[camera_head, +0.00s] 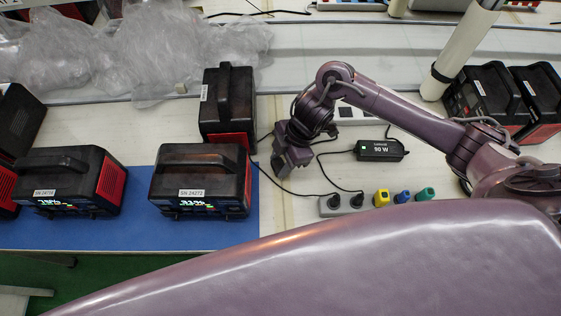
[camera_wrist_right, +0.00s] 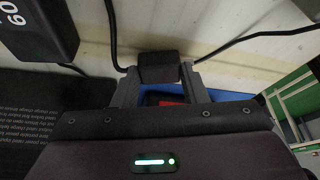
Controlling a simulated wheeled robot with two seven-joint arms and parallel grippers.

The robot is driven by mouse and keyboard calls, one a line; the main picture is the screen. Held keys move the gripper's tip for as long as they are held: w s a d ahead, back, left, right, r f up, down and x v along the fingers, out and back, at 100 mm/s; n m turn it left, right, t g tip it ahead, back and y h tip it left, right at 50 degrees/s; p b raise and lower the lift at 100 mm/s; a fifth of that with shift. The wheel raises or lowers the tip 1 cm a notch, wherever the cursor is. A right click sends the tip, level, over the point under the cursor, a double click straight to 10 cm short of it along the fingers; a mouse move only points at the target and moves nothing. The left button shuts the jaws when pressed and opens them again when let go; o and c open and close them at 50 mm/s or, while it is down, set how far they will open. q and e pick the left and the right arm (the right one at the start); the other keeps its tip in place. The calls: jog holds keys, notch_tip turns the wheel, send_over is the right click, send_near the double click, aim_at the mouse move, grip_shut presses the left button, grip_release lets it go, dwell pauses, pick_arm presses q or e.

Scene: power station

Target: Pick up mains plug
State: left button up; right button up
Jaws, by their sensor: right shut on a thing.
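My right gripper (camera_head: 291,165) is low over the white bench, between the middle charger unit and the power strip (camera_head: 344,205). In the right wrist view its two fingers (camera_wrist_right: 159,84) are shut on a small black block, the mains plug (camera_wrist_right: 158,66). Black cables run close to both sides of the plug. In the head view the gripper hides the plug. Several plugs stand in the power strip: black ones (camera_head: 357,200), then yellow (camera_head: 381,197), blue (camera_head: 402,196) and green (camera_head: 425,194). My left gripper is not in view.
A 90 W adapter (camera_head: 380,150) lies right of the gripper; it also shows in the wrist view (camera_wrist_right: 36,28). Charger units (camera_head: 200,180) stand on a blue mat (camera_head: 130,236). Another unit (camera_head: 228,100) stands behind. Clear plastic wrap (camera_head: 130,50) covers the back left.

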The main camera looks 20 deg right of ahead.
aim_at(281, 163)
notch_tip(281, 163, up, 19)
jog(key=p, duration=0.3)
jog(key=shift+r+p, duration=0.2)
jog(key=shift+p, duration=0.15)
jog(key=w+d+r+m+t+h, duration=0.4)
jog(key=w+d+r+m+t, duration=0.1)
jog(key=m, duration=1.3)
jog(key=shift+w+d+m+h, duration=0.35)
jog(key=shift+w+d, duration=0.3)
jog(key=shift+d, duration=0.35)
